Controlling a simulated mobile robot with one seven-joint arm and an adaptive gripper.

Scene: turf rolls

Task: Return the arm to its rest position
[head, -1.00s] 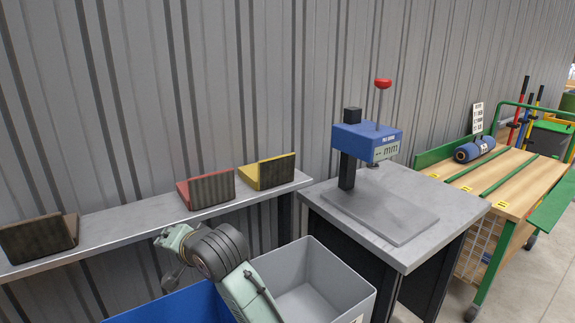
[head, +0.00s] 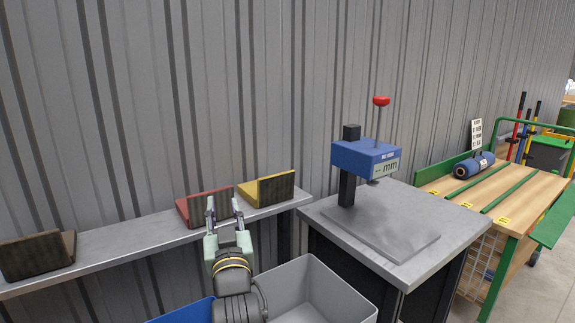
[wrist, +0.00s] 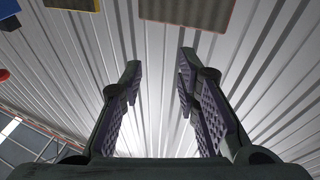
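My gripper (head: 224,208) is upright in the head view, its fingers pointing up in front of the shelf and partly covering the red-edged holder. In the wrist view my gripper (wrist: 160,85) has its two padded fingers spread apart with nothing between them. My wrist and forearm rise from the bottom of the head view, in front of the blue and grey bins.
A shelf (head: 120,243) carries a dark holder (head: 38,255), a red holder (head: 204,206) and a yellow holder (head: 268,189). A blue bin (head: 185,312) and a grey bin (head: 318,290) stand below. Right are a blue gauge (head: 366,158) on a grey table (head: 455,222) and a cart (head: 530,185) with a blue roll (head: 474,166).

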